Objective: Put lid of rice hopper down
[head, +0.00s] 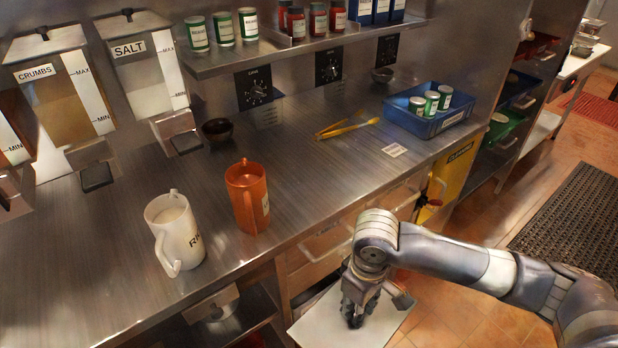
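No hopper with a readable rice label is in view. Wall hoppers marked CRUMBS (66,105) and SALT (143,85) hang at the upper left with lids on top. A third hopper (12,140) is cut off by the left edge, its label out of view. A white jug (180,235) with partly visible lettering starting "RI" stands on the counter. My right gripper (356,312) points down over a pale flat panel (335,335) below the counter's front edge. Its fingers are dark, and whether they grip anything is unclear. My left gripper is out of view.
An orange jug (246,197) stands beside the white jug near the counter's front edge. Yellow tongs (347,127), a dark bowl (217,129) and a blue bin (432,122) with cans sit farther back. The middle of the steel counter (320,185) is clear.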

